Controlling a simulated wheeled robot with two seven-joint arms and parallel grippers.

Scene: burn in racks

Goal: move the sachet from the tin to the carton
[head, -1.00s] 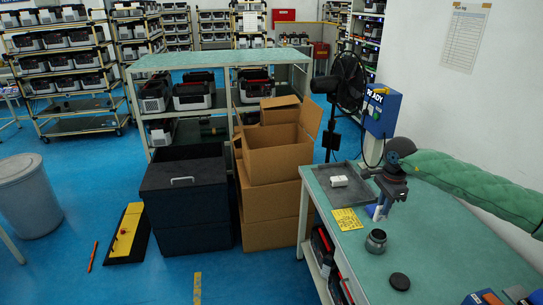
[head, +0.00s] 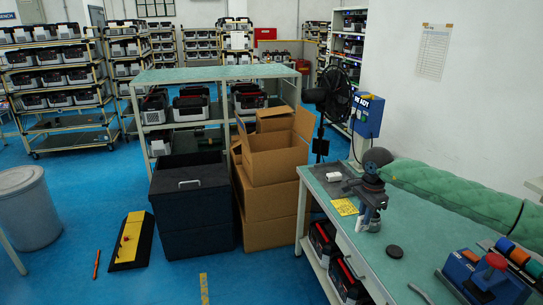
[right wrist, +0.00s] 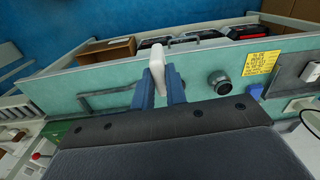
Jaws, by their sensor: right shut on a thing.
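My right gripper (head: 371,218) is over the green bench in the head view. In the right wrist view its two blue fingers (right wrist: 160,82) are shut on a small white sachet (right wrist: 157,64), which stands out past the fingertips. The round grey metal tin (right wrist: 219,82) is on the bench, apart from the sachet and to its right in the wrist view. In the head view my gripper covers much of the tin's area. An open cardboard carton (head: 277,166) tops a brown stack beyond the bench's left end. My left gripper is not in view.
A dark tray (head: 350,172) with a white box and a yellow note (head: 345,207) are at the bench's far end. A black disc (head: 395,251) lies nearer. A dark bin (head: 190,215) stands left of the cartons. A green padded roll (head: 450,195) lines the wall.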

